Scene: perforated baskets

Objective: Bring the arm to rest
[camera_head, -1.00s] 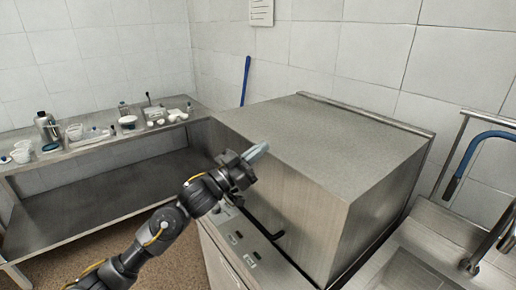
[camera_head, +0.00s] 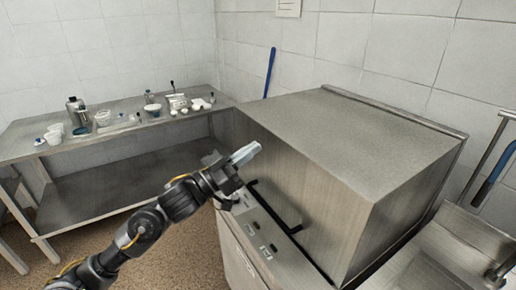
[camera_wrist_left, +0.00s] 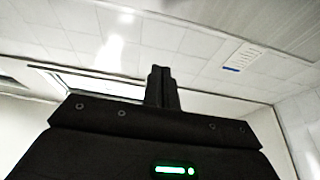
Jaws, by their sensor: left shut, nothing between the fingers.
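My left arm comes in from the lower left of the head view. Its gripper (camera_head: 246,153) is raised in front of the big steel machine, pointing up and to the right. In the left wrist view the two dark fingers (camera_wrist_left: 161,88) are together with nothing between them, against the white ceiling and wall tiles. My right gripper is not in either view.
The steel box-shaped machine (camera_head: 325,135) with a dark handle (camera_head: 275,205) stands close to the gripper. A steel table (camera_head: 110,135) with several bottles and cups is at the left. A sink (camera_head: 450,255) is at the lower right. Brown floor shows below.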

